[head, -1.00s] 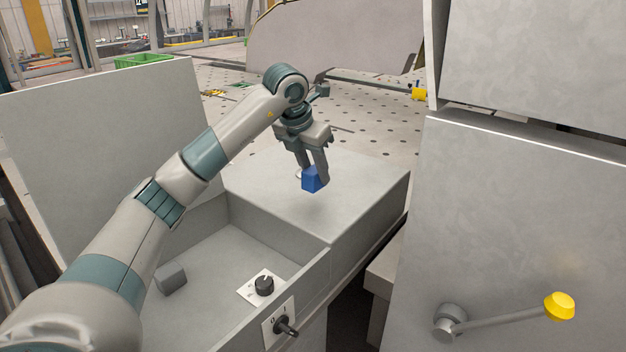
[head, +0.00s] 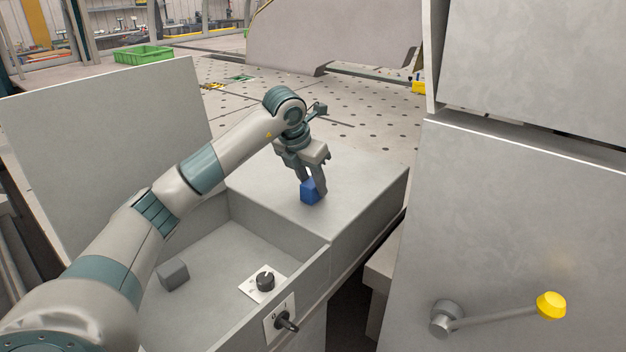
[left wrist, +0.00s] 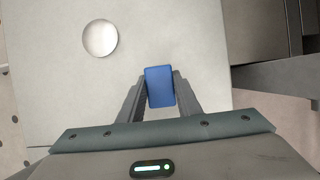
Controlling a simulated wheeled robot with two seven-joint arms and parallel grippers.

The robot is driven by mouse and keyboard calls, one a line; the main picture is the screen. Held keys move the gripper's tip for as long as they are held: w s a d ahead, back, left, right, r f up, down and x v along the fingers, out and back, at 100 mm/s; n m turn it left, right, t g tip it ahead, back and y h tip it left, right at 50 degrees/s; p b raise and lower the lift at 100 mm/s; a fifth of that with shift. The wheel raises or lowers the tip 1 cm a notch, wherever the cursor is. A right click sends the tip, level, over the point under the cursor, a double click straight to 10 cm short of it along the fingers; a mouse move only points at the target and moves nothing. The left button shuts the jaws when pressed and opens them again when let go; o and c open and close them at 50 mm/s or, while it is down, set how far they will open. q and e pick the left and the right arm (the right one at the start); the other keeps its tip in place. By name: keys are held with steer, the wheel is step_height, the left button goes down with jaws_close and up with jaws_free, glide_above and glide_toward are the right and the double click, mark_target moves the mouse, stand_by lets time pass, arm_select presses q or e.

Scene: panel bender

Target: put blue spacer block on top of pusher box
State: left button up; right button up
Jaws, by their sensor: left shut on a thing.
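The blue spacer block (head: 309,191) is held between the fingers of my left gripper (head: 312,187). It also shows in the left wrist view (left wrist: 160,86), between the two fingertips (left wrist: 160,92). The block is over the flat grey top of the pusher box (head: 362,182), very low or touching; I cannot tell whether there is a gap. In the left wrist view the box top (left wrist: 60,85) carries a round pale disc (left wrist: 99,38) up and left of the block. In the head view the disc is hidden behind the gripper. My right gripper is not in view.
An open grey tray (head: 215,262) holds a small grey block (head: 172,275) and a black knob (head: 265,281); a switch (head: 286,321) is on its front. At right stands a grey panel with a yellow-ended lever (head: 551,305). A raised lid (head: 110,150) stands at left.

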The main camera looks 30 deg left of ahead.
arm_select(q)
steer(key=shift+f, duration=0.15)
steer(key=o, duration=1.1)
steer(key=shift+r, duration=0.2)
steer(key=shift+r, duration=0.1)
steer(key=b+v, duration=0.3)
steer(key=v, duration=0.8)
steer(key=shift+s+r+b, duration=0.2)
steer(key=shift+r+b, duration=0.1)
steer(key=shift+r, duration=0.05)
